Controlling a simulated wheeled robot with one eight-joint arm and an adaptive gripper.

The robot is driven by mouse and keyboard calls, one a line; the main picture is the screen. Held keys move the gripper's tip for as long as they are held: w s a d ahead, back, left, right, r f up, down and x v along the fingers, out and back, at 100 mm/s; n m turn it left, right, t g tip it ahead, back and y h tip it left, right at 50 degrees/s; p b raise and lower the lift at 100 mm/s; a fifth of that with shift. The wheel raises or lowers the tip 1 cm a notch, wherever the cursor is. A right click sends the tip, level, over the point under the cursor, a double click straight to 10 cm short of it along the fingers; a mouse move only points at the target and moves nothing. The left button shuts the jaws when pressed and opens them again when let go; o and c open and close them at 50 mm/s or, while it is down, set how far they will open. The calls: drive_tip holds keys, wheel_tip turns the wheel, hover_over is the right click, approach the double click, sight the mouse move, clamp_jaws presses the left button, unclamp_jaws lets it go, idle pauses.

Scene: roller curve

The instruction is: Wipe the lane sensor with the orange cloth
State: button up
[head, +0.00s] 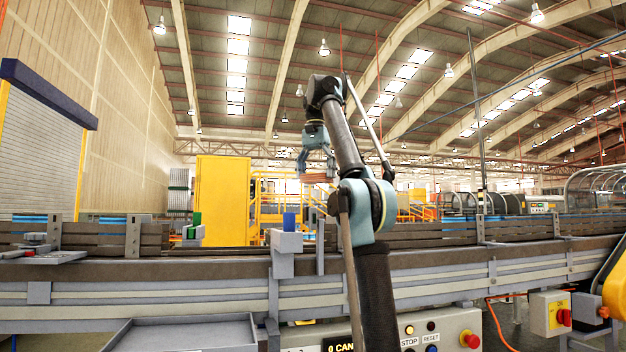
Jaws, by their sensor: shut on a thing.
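My gripper (316,167) is raised above the conveyor in the upper middle of the head view, fingers pointing down. It is shut on the orange cloth (317,179), which shows as a small flat folded pad between the fingertips. A blue block (290,221) stands on a grey bracket (286,242) at the conveyor's near rail, below and a little left of the cloth. A small device with a green part (197,218) sits further left at the rail. I cannot tell which of these is the lane sensor. The cloth is apart from both.
The conveyor (440,262) runs across the whole view with raised side rails. A grey tray (185,336) is at the front left. A control panel (440,330) with buttons and a red knob is at the front. A yellow cabinet (222,200) stands behind.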

drive_tip(key=shift+a+f, duration=0.15)
drive_tip(key=shift+f, duration=0.85)
wheel_tip(320, 180, down, 6)
drive_tip(key=shift+r, duration=0.1)
drive_tip(key=shift+a+f, duration=0.2)
drive_tip(key=shift+a, duration=0.05)
drive_tip(key=shift+c, duration=0.9)
drive_tip(key=a, duration=0.2)
drive_tip(key=shift+s+a, duration=0.35)
drive_tip(key=shift+a, duration=0.05)
drive_tip(key=d+r, duration=0.1)
drive_tip(key=r, duration=0.1)
drive_tip(key=d+r, duration=0.1)
drive_tip(key=r, duration=0.2)
drive_tip(key=d+r, duration=0.1)
drive_tip(key=r, duration=0.1)
drive_tip(key=shift+w+d+r, duration=0.2)
drive_tip(key=shift+w+r, duration=0.05)
drive_tip(key=shift+w, duration=0.15)
drive_tip(key=shift+s+r, duration=0.1)
drive_tip(key=shift+r, duration=0.3)
